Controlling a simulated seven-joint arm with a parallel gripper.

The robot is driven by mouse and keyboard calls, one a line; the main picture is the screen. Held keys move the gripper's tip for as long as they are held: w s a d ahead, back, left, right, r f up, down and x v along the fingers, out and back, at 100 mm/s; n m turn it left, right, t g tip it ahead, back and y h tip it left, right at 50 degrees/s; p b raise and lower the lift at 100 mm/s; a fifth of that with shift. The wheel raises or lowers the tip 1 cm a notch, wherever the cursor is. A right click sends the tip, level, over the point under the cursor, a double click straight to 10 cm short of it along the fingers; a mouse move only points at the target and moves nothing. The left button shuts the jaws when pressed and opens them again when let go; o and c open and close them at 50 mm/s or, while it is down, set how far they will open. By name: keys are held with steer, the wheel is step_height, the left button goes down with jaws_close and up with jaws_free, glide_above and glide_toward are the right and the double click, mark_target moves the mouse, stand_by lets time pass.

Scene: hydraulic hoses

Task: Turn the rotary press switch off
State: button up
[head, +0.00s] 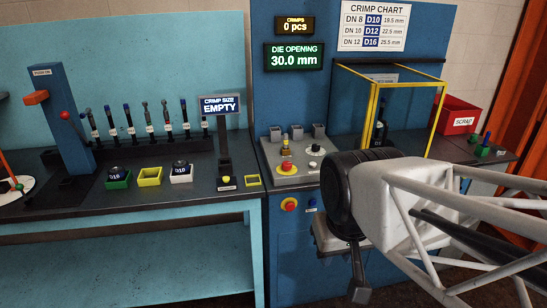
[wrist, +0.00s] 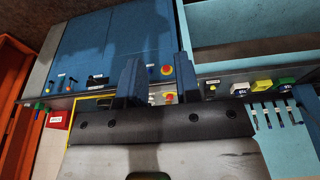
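A round red switch on a yellow plate (head: 289,204) is on the blue front face of the press, below the control box; I take it as the rotary press switch. Its handle angle is too small to read. It also shows in the wrist view (wrist: 166,70), between my fingers in the picture. My gripper (wrist: 159,60) is open and empty, its two fingers apart. In the head view my gripper (head: 358,285) hangs right of the switch and apart from it, partly hidden by my arm.
The control box (head: 290,178) above carries a red button (head: 286,168) and a black knob (head: 314,148). A yellow guard frame (head: 430,120) and red scrap bin (head: 458,115) stand right. The workbench (head: 60,209) left holds several tools and small trays. The display reads 30.0 mm.

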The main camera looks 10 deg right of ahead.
steer(key=shift+o, duration=1.1)
steer(key=shift+w+r, duration=0.2)
steer(key=shift+w, duration=0.15)
steer(key=o, duration=0.4)
steer(key=w+r, duration=0.1)
steer(key=w, duration=0.3)
steer(key=w+r+m, duration=0.1)
steer(key=w, duration=0.4)
steer(key=w+r+m, duration=0.1)
steer(key=w, duration=0.3)
steer(key=shift+w+d+r+g, duration=0.25)
steer(key=shift+d+r+g, duration=0.05)
steer(key=shift+d, duration=0.1)
steer(key=shift+o, duration=0.2)
steer(key=m+g, duration=0.2)
steer(key=m, duration=0.6)
glide_above(287, 163)
steer(key=f, duration=1.4)
steer(key=shift+s+f, duration=0.1)
steer(key=shift+s, duration=0.15)
steer(key=shift+w+f, duration=0.2)
steer(key=shift+w, duration=0.1)
steer(key=shift+f, duration=0.1)
steer(key=shift+f, duration=3.8)
